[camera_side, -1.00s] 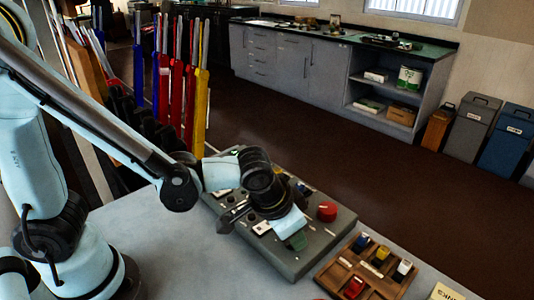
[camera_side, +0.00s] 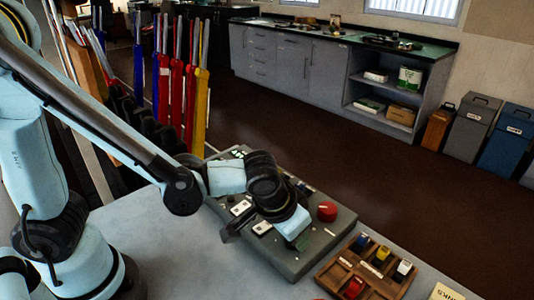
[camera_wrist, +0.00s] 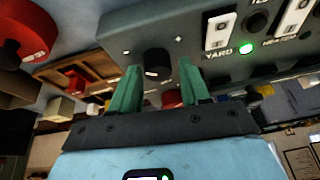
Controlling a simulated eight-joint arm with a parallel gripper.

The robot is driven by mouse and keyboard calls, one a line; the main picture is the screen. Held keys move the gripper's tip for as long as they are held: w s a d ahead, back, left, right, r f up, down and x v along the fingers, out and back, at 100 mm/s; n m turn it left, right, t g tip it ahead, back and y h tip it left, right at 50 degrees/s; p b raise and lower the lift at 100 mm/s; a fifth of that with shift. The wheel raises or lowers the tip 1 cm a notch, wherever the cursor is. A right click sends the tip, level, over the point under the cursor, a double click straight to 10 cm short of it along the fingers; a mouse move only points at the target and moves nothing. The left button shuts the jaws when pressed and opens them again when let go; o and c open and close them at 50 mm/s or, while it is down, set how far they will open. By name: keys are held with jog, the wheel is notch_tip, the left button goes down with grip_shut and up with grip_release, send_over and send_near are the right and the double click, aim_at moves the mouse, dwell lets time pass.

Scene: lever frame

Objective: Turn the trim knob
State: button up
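The grey control panel (camera_side: 322,246) lies on the pale bench. My gripper (camera_side: 300,242) is low over its front middle part in the side view, with green fingers. In the wrist view, my gripper (camera_wrist: 158,66) is open. A small black knob with a pale mark (camera_wrist: 157,63) shows between the two fingertips, with a gap on each side; it looks like the trim knob, but I read no label on it. Whether the fingers reach down around it, I cannot tell. In the side view my wrist hides this knob.
A large red knob (camera_side: 327,211) stands on the panel, right of my gripper. White plates and a lit green lamp (camera_wrist: 246,49) by a "YARD" label are on the panel. A wooden tray (camera_side: 338,277) with coloured pieces sits to the right.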

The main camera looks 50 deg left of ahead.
jog(key=shift+o, duration=0.8)
jog(key=shift+r, duration=0.1)
jog(key=v, duration=1.2)
